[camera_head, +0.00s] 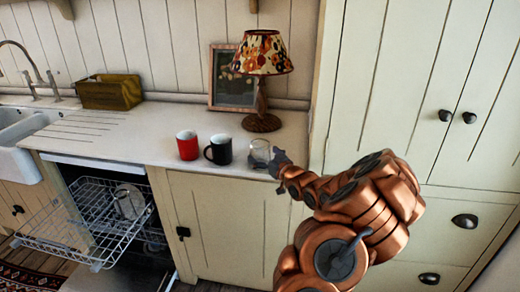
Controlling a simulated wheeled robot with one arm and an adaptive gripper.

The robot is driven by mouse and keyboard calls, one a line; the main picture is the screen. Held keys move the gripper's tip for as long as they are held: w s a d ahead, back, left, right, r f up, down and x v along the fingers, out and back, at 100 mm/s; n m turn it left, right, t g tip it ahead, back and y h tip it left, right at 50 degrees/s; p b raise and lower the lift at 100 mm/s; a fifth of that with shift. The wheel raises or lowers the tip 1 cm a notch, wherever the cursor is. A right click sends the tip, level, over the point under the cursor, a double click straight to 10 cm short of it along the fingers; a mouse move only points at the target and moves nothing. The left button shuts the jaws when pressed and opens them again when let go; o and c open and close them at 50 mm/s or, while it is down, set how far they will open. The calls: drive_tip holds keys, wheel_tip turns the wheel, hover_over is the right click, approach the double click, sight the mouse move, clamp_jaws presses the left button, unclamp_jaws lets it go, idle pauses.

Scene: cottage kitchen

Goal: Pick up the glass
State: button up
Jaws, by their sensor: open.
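The clear glass (260,152) stands upright on the pale countertop (160,120), near its front edge and right of a black mug. My gripper (275,160) is open at the right side of the glass. Its dark fingers overlap the glass's right edge in the picture. I cannot tell whether they touch it or how far around it they reach. My copper arm comes in from the lower right and hides part of the counter edge.
A red mug (187,145) and the black mug (219,149) stand left of the glass. A floral lamp (263,55) and a framed picture (231,80) are behind. A tall cabinet (400,80) bounds the right. An open dishwasher rack (85,225) juts out lower left.

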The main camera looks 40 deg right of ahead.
drive_tip(key=shift+w+d, duration=0.15)
drive_tip(key=shift+w, duration=0.9)
drive_tip(key=c, duration=1.5)
drive_tip(key=shift+r, duration=0.15)
